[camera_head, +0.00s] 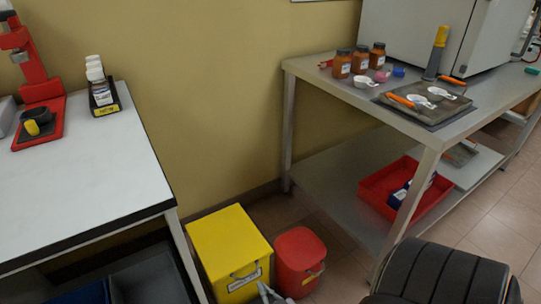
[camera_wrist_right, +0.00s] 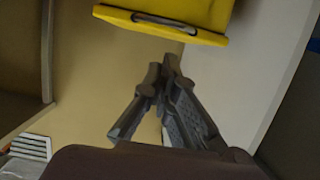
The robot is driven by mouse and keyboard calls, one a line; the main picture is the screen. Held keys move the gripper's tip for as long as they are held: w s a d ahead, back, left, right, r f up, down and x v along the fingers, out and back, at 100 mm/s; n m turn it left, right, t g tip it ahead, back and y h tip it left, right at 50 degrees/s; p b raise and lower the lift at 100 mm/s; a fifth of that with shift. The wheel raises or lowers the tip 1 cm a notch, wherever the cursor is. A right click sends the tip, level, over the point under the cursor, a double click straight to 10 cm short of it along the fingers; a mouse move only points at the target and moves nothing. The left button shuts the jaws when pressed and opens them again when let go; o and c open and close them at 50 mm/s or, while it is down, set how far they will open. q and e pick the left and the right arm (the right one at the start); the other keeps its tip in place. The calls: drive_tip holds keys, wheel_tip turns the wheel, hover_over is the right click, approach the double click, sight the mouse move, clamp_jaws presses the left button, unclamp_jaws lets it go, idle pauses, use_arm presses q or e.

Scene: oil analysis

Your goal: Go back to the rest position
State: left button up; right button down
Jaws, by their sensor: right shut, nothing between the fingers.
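My right gripper (camera_head: 268,293) shows at the bottom edge of the head view, in front of the yellow bin (camera_head: 228,243) and to the left of the red bin (camera_head: 299,250). Only its finger end is in the picture. In the right wrist view the two fingers of my right gripper (camera_wrist_right: 163,72) come together at their tips, with nothing held. The yellow bin (camera_wrist_right: 180,12) shows beyond the tips there. Whether the gripper touches the bin cannot be told. My left gripper is not in view.
A white table (camera_head: 90,175) stands at left with a red stand (camera_head: 40,85) on it. A metal table (camera_head: 345,97) at right bears several jars and a dark tray (camera_head: 430,115). A red tray (camera_head: 375,195) lies on its lower shelf. Tiled floor (camera_head: 500,225) shows at right.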

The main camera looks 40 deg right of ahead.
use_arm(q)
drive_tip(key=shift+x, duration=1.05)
use_arm(e)
drive_tip(key=shift+s+a, duration=0.2)
drive_tip(key=shift+s, duration=0.6)
drive_tip(key=shift+s+a, duration=0.2)
drive_tip(key=shift+s, duration=0.6)
